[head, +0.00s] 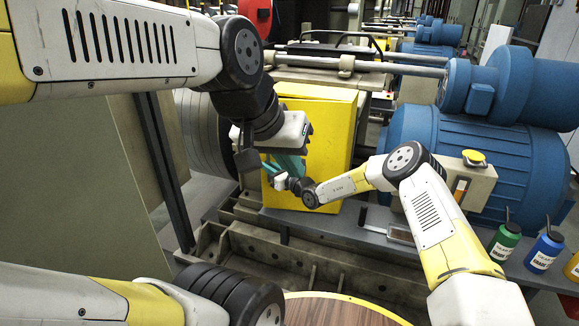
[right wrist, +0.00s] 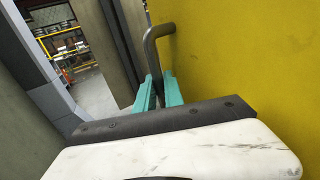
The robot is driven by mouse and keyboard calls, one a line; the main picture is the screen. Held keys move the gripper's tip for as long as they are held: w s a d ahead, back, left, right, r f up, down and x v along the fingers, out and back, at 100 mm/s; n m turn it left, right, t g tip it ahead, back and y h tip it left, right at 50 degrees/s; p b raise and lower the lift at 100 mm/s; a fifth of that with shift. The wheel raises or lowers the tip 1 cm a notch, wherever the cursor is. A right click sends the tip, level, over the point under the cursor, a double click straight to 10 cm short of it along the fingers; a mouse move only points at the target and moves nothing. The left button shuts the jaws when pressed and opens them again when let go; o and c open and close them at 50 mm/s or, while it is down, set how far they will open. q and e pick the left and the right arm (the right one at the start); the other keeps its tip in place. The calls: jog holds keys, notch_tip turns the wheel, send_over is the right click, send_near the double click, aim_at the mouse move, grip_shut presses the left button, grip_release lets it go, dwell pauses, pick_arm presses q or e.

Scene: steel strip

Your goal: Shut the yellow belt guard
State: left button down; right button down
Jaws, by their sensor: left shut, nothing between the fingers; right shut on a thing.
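The yellow belt guard (head: 325,135) stands in the middle of the head view, beside a grey round wheel. In the right wrist view its yellow face (right wrist: 240,70) fills the right side. A grey bent bar handle (right wrist: 150,48) stands out from that face. My right gripper (right wrist: 158,92) is shut on the handle with its teal fingers. In the head view my right gripper (head: 270,170) is low in front of the guard, partly hidden. My left gripper (head: 291,165) is shut and empty, pointing down in front of the guard, close to the right one. The guard's lower left is largely covered by the grippers.
The grey wheel (head: 200,130) and a dark post (head: 162,165) stand left of the guard. A large blue motor (head: 480,150) is on the right. Green (head: 503,243) and blue (head: 545,250) bottles stand at the right. A round wooden top (head: 335,312) is at the bottom.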

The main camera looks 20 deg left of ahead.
aim_at(271, 157)
jog(key=shift+m+t+h, duration=0.6)
jog(key=shift+m+t, duration=0.1)
jog(key=shift+t, duration=0.2)
jog(key=w, duration=0.3)
jog(key=w+a, duration=0.1)
jog(key=w, duration=0.2)
jog(key=shift+w+a, duration=0.15)
jog(key=c, duration=1.6)
grip_release()
jog(key=v, duration=0.8)
